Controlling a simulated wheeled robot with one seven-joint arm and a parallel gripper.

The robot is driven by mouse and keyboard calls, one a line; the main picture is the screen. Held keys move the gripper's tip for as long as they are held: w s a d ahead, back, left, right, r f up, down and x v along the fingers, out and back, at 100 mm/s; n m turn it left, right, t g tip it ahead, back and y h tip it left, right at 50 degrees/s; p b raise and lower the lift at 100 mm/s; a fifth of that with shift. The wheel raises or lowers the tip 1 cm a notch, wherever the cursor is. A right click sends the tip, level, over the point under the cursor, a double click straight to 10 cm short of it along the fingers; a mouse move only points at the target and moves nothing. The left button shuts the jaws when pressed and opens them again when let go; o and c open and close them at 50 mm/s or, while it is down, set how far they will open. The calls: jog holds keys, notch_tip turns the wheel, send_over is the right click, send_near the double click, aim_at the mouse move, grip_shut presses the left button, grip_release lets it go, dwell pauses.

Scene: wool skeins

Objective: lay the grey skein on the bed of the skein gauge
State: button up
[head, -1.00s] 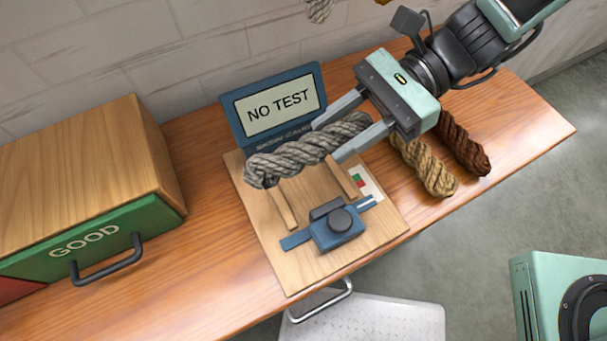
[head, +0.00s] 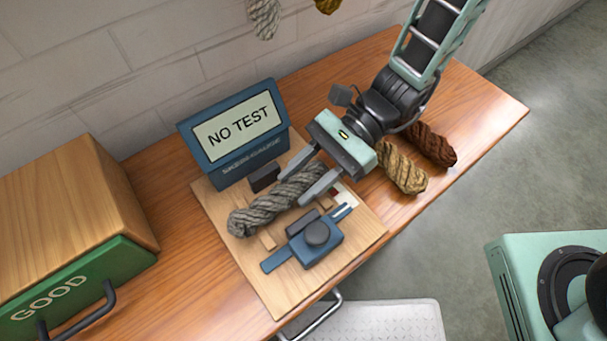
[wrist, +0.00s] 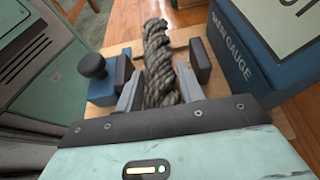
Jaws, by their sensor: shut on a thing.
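The grey skein (head: 262,208) is a twisted rope of wool, held between the fingers of my gripper (head: 312,180) near its right end. It lies across the gauge's wooden board, low over the bed between the dark block and the blue slide with its knob. In the wrist view the skein (wrist: 158,62) runs away from between the two fingers (wrist: 160,92). The skein gauge (head: 290,290) has a blue display (head: 238,130) reading NO TEST and a blue slide (head: 315,240). I cannot tell whether the skein touches the bed.
A tan skein (head: 402,168) and a brown skein (head: 432,145) lie to the right of the gauge. A wooden box with a green GOOD drawer (head: 75,285) stands at the left. Two more skeins hang on the wall. A metal step stool (head: 385,318) stands below the table's front edge.

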jog(key=shift+f, duration=0.1)
jog(key=o, duration=1)
jog(key=shift+r, duration=0.25)
jog(key=v, duration=1.2)
jog(key=s+d+r+n+t+h, duration=0.2)
jog(key=s+r+n+t+h, duration=0.1)
jog(key=n, duration=0.6)
jog(key=s+d+r+n+t+h, duration=0.3)
jog(key=s+n+t+h, duration=0.2)
jog(key=s+n+h, duration=0.2)
jog(key=shift+d+r+n, duration=0.2)
jog(key=shift+d+n, duration=0.05)
jog(key=shift+n, duration=0.85)
